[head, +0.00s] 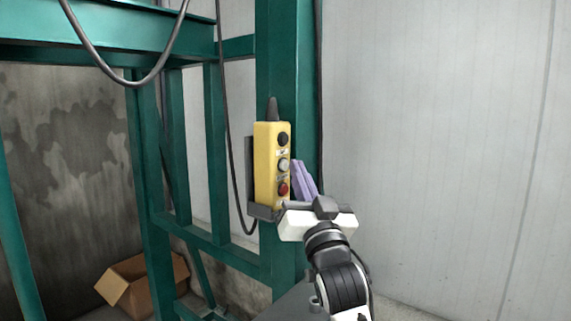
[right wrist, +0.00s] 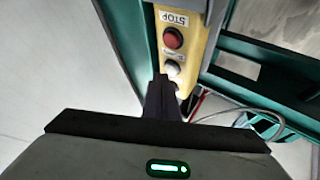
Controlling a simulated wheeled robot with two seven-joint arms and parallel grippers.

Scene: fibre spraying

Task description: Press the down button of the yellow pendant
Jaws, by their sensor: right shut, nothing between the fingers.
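The yellow pendant (head: 264,180) hangs upright on the green post, with a black button (head: 282,138) at the top, a white button (head: 283,165) in the middle and a red button (head: 283,188) at the bottom. My right gripper (head: 298,165) is shut and empty, its purple fingers pointing up just right of the pendant, level with the white button. In the right wrist view the pendant (right wrist: 195,50) appears upside down, and the dark fingers (right wrist: 161,84) lie beside the white button, partly covering the pendant's face. I cannot tell whether they touch it. My left gripper is not in view.
A green steel frame (head: 285,60) carries the pendant. A black cable (head: 228,150) hangs left of it, and another loops at the top left. An open cardboard box (head: 145,283) lies at the lower left. The space before the pale wall (head: 440,150) at right looks clear.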

